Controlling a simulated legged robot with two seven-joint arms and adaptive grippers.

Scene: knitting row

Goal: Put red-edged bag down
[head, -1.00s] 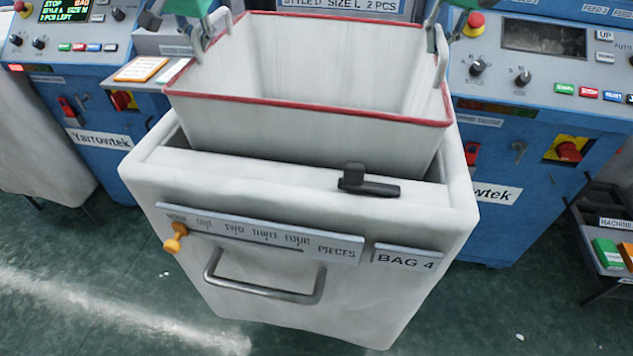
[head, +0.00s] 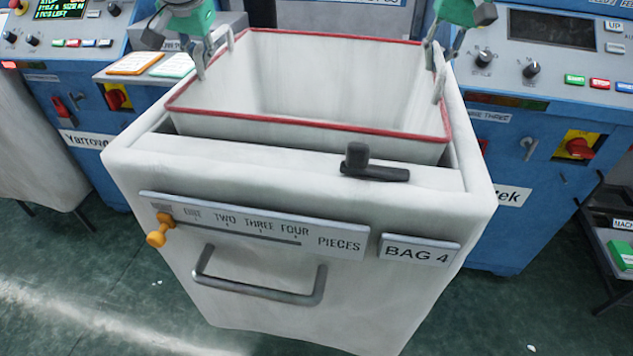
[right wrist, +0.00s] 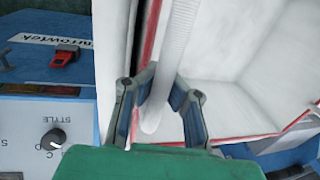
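The red-edged bag (head: 300,135) is an open, white, box-like bag with a red rim. In the head view it sits low inside the white cart marked BAG 4 (head: 240,165), its rim roughly level with the cart's top; its bottom is hidden. My left gripper (head: 207,42) is at the bag's left handle and looks shut on it, near the top edge of the view. My right gripper (head: 442,50) is at the right handle. In the right wrist view, the fingers of my right gripper (right wrist: 164,76) close around the grey handle bar (right wrist: 180,40).
A black clamp-like lever (head: 372,165) lies on the cart's front ledge. An orange knob (head: 160,230) and a metal handle (head: 260,290) are on its front. Blue machines stand on both sides; a rack (head: 618,260) stands at right. The floor in front is open.

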